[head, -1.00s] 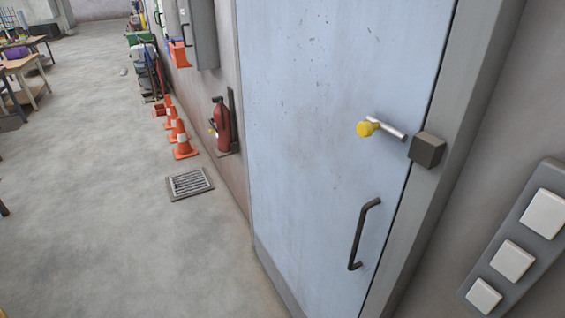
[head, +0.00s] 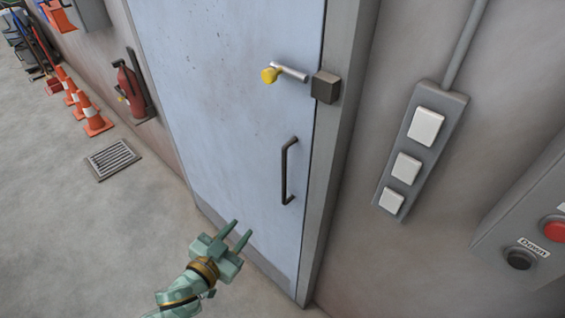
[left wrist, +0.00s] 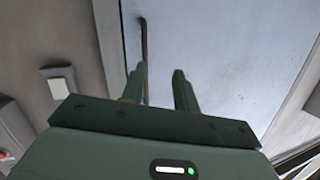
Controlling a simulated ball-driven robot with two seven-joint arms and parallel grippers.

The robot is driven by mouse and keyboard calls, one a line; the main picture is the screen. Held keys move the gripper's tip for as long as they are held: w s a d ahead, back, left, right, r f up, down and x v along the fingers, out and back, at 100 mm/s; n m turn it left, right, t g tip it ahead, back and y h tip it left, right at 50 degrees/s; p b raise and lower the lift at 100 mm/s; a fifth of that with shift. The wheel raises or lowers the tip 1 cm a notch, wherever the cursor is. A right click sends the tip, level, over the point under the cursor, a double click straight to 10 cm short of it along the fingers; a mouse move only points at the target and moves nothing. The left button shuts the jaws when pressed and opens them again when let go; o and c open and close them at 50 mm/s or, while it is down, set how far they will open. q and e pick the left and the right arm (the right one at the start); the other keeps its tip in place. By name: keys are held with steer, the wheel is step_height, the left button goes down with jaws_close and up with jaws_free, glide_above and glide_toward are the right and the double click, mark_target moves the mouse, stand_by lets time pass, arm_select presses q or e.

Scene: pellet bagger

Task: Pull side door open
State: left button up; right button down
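The pale blue side door (head: 225,110) stands shut in its grey frame in the head view. A dark vertical pull handle (head: 284,172) is low near its right edge. Above it is a silver latch bar with a yellow knob (head: 270,75), beside a dark block (head: 326,87) on the frame. My left gripper (head: 238,233) is open and empty, below and left of the pull handle. In the left wrist view its two fingers (left wrist: 160,88) are apart, and the dark handle (left wrist: 144,50) shows beyond the left finger. My right gripper is not in view.
Right of the door, a grey switch panel (head: 419,150) and a control box with a red button (head: 555,229) are on the wall. To the left are a fire extinguisher (head: 130,85), orange cones (head: 94,118) and a floor grate (head: 112,159). The floor before the door is clear.

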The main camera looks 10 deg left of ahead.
mark_target(283, 170)
arm_select(q)
step_height(283, 170, up, 8)
steer(key=d+t+h, duration=0.2)
steer(key=d, duration=0.1)
steer(key=shift+n, duration=0.8)
steer(key=x, duration=1.6)
steer(key=shift+w+a+f+b, duration=0.1)
steer(key=shift+w+f+b, duration=0.05)
steer(key=shift+f+b, duration=0.2)
steer(key=shift+r, duration=0.1)
jaws_close()
